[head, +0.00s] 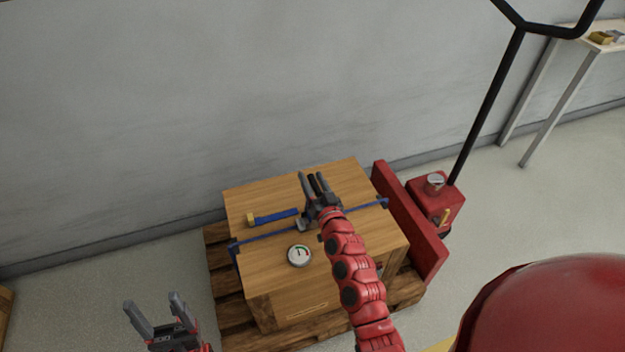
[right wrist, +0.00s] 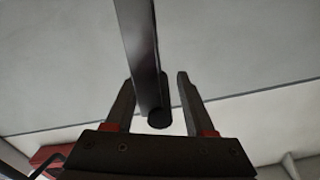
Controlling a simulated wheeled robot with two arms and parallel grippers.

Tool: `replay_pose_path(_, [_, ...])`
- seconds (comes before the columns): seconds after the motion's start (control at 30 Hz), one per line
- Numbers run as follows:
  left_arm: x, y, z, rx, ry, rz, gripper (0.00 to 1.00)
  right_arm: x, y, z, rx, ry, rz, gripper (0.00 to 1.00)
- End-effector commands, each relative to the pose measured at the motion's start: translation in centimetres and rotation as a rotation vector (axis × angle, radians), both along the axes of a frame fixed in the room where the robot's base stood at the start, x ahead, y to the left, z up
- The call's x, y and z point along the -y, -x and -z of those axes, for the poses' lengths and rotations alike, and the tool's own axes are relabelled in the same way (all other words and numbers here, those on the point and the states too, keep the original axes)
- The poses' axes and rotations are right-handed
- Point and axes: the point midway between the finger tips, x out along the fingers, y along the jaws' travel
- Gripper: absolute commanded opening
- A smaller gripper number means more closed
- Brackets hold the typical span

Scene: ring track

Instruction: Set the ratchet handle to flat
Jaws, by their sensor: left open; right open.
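The ratchet (head: 302,225) sits on a blue strap (head: 265,236) across the top of a wooden box (head: 340,230). Its metal body shows only partly beside my right gripper (head: 312,180), which hides most of the handle in the head view. In the right wrist view, a dark flat bar with a round black end, seemingly the ratchet handle (right wrist: 146,55), lies between the open fingers of my right gripper (right wrist: 158,88). I cannot tell whether it touches a finger. My left gripper (head: 153,302) is open and empty, left of the box.
A round gauge (head: 299,255) and a blue tool with a yellow end (head: 272,217) lie on the box. The box stands on a wooden pallet (head: 226,285). A red pallet jack (head: 437,205) is at the right. A wall (head: 180,110) is behind.

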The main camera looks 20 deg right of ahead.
Motion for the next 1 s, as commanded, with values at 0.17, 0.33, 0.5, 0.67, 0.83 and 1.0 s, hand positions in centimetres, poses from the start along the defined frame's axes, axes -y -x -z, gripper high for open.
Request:
replay_pose_path(0.17, [0.0,0.0,0.0,0.0,0.0,0.0,0.68,0.01,-0.06,0.0,0.0,0.0,0.0,0.55])
replay_pose_path(0.33, [0.0,0.01,0.0,0.0,0.0,0.0,0.68,0.01,-0.06,-0.01,0.0,0.0,0.0,0.36])
replay_pose_path(0.5, [0.0,0.0,0.0,0.0,0.0,0.0,0.68,0.0,-0.06,-0.03,0.001,0.0,0.0,0.06])
replay_pose_path(0.67, [0.0,0.0,-0.01,0.0,0.0,0.0,0.68,-0.01,-0.06,-0.06,0.001,-0.001,0.0,0.0])
replay_pose_path(0.83, [0.0,0.01,-0.01,0.0,0.0,0.0,0.68,-0.01,-0.07,-0.09,0.002,-0.001,0.0,0.0])
replay_pose_path(1.0, [0.0,0.0,-0.01,0.0,0.0,0.0,0.68,-0.01,-0.07,-0.12,0.002,-0.001,0.0,0.0])
